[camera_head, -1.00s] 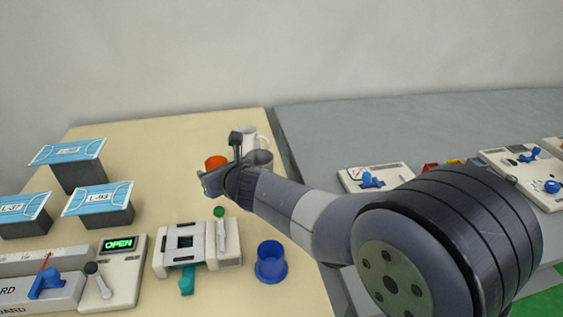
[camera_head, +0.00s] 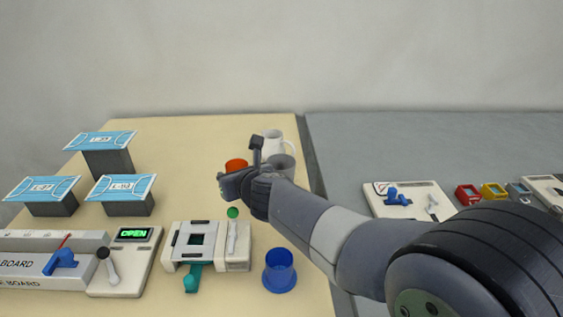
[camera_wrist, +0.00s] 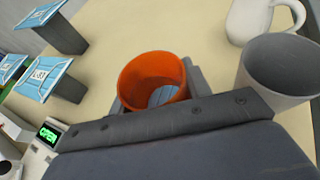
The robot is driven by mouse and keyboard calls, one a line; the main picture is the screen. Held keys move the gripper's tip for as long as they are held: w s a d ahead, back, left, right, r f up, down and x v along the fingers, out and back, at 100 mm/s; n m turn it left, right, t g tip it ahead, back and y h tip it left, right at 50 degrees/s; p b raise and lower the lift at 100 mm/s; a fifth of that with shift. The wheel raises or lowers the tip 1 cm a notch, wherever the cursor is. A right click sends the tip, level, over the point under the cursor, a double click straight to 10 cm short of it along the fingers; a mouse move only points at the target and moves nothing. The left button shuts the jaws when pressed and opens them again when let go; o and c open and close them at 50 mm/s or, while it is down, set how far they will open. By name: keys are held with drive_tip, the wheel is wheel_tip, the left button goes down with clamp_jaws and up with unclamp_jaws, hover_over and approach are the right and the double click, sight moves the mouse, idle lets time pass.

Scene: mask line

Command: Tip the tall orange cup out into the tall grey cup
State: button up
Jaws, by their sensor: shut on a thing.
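The orange cup (camera_wrist: 150,72) is held in my gripper (camera_wrist: 175,108), mouth toward the wrist camera, with something blue and pale at its bottom. In the head view, only the top of the orange cup (camera_head: 236,165) shows behind my gripper (camera_head: 240,183). The grey cup (camera_wrist: 281,68) stands upright to the right of the orange cup, apart from it. In the head view the grey cup (camera_head: 284,165) is partly hidden by my wrist. The fingertips are largely hidden by the gripper body.
A white mug (camera_head: 273,140) stands behind the grey cup. A blue cup (camera_head: 279,272) stands at the front right of the beige table. Mask stands (camera_head: 124,196), an OPEN display (camera_head: 132,234) and a fixture with a teal handle (camera_head: 193,278) are at left and front.

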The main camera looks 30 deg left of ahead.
sight(245, 163)
drive_tip(key=shift+w+d+f, duration=0.1)
drive_tip(key=shift+w+d+f+m+g+p, duration=0.3)
drive_tip(key=shift+w+f+m+g+p, duration=0.15)
drive_tip(key=shift+m+p, duration=0.4)
drive_tip(key=r+p, duration=0.1)
drive_tip(key=p, duration=0.1)
drive_tip(key=r+p, duration=0.1)
drive_tip(key=p, duration=0.1)
drive_tip(key=shift+w+d+r+m+g+y, duration=0.2)
drive_tip(key=shift+w+r+m+g+y, duration=0.1)
drive_tip(key=shift+w+m, duration=0.1)
drive_tip(key=shift+w+d+r+p, duration=0.1)
drive_tip(key=shift+r+p, duration=0.15)
drive_tip(key=shift+p, duration=0.4)
drive_tip(key=r+m+p, duration=0.1)
drive_tip(key=p, duration=0.3)
drive_tip(key=w+d+r+m+g+y+p, duration=0.1)
drive_tip(key=m+p, duration=0.1)
drive_tip(key=p, duration=0.1)
drive_tip(key=w+r+m+g+y+p, duration=0.1)
drive_tip(key=p, duration=0.3)
drive_tip(key=shift+w+d+r+m+p, duration=0.15)
drive_tip(key=shift+m+p, duration=0.1)
drive_tip(key=shift+p, duration=0.05)
drive_tip(key=shift+g, duration=0.25)
